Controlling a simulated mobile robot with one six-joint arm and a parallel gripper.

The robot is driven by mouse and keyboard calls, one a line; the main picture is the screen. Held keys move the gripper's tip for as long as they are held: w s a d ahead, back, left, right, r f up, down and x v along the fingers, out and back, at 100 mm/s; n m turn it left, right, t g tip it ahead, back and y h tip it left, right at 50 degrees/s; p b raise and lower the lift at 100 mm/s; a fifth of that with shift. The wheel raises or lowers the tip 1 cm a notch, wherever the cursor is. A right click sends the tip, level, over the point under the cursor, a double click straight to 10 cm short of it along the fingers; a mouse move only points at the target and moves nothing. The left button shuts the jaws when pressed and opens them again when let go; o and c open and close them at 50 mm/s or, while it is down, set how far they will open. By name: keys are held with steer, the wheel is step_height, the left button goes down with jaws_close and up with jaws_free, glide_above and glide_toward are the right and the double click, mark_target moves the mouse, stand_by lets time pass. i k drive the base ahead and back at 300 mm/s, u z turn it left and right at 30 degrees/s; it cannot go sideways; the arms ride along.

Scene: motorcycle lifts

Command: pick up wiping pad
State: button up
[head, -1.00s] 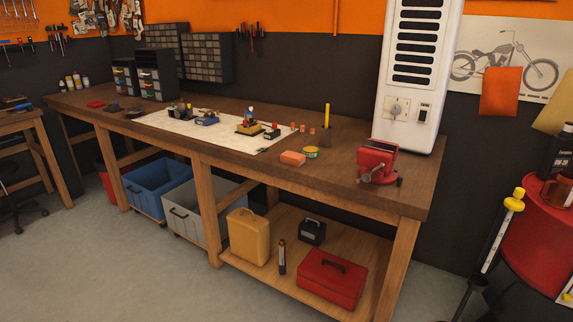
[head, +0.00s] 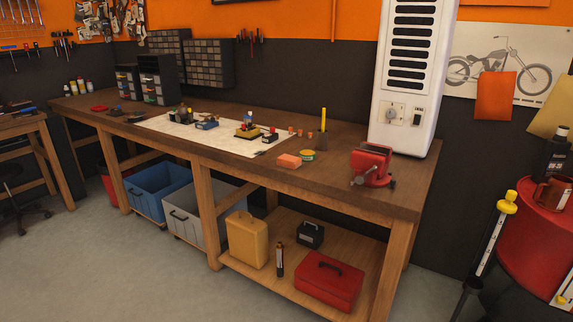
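A small salmon-orange block (head: 289,160), which looks like the wiping pad, lies flat on the wooden workbench (head: 330,187) near its front edge, right of the middle. A green and yellow round tin (head: 308,155) stands just to its right. Nothing covers the block. My gripper is not in view.
A red vise (head: 371,167) sits right of the block, with a tall white cabinet (head: 402,134) behind. A pale mat (head: 215,137) with small parts lies to the left. Under the bench are bins, a yellow canister (head: 247,240) and a red toolbox (head: 328,282). Floor in front is clear.

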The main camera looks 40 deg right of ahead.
mark_target(292, 162)
steer(key=z, duration=0.1)
steer(key=i, duration=0.95)
steer(key=u, duration=0.05)
